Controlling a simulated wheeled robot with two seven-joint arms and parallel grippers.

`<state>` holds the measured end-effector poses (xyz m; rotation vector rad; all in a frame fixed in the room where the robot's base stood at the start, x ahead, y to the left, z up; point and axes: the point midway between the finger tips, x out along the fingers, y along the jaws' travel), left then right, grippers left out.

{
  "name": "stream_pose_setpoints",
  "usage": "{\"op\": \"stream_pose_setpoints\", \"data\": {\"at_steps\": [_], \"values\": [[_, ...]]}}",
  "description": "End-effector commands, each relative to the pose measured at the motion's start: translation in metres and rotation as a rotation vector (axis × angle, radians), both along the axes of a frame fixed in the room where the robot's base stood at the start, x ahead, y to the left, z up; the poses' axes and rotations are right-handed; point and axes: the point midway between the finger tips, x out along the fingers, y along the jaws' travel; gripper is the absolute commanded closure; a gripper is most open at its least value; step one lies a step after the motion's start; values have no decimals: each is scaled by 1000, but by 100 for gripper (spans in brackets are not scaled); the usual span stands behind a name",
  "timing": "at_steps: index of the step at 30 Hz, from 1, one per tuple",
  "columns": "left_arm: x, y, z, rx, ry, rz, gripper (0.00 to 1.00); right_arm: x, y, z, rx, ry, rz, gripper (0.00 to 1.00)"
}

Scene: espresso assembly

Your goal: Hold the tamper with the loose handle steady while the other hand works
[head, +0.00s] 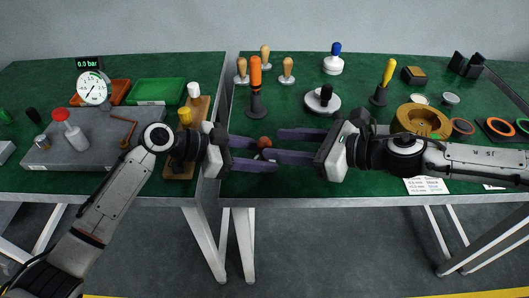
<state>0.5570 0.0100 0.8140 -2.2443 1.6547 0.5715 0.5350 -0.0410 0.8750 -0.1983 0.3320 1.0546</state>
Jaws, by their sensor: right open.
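A small reddish-brown knob (264,142) shows between my two grippers near the front edge of the green table; it may be the handle of the tamper, whose lower part is hidden by the fingers. My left gripper (266,157) reaches in from the left with its fingers spread either side of the knob; whether they touch it I cannot tell. My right gripper (279,145) faces it from the right, open, its fingertips close to the knob. Other tamper-like tools stand behind: one with an orange handle (255,75) and one with a yellow handle (388,73).
A black-knobbed disc (323,101), a blue-topped white piece (333,62) and several wooden-handled pieces (265,55) stand behind. A brass ring (422,121) lies near my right arm. A grey machine block (85,140) and a green tray (158,91) occupy the left table. A gap separates the tables.

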Motion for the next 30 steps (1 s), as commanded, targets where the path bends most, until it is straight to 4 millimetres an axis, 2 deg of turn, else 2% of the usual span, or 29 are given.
{"op": "stream_pose_setpoints", "data": {"at_steps": [7,21,25,30], "values": [[-1,2,-4,7,4,1,69,-3,-8,3,0,0,-2,57],[-1,2,-4,7,4,1,69,-44,-82,36,0,-2,-4,57],[-1,2,-4,7,4,1,69,-51,-93,41,1,0,-2,57],[-1,2,-4,7,4,1,69,-55,-98,43,0,0,0,57]]}}
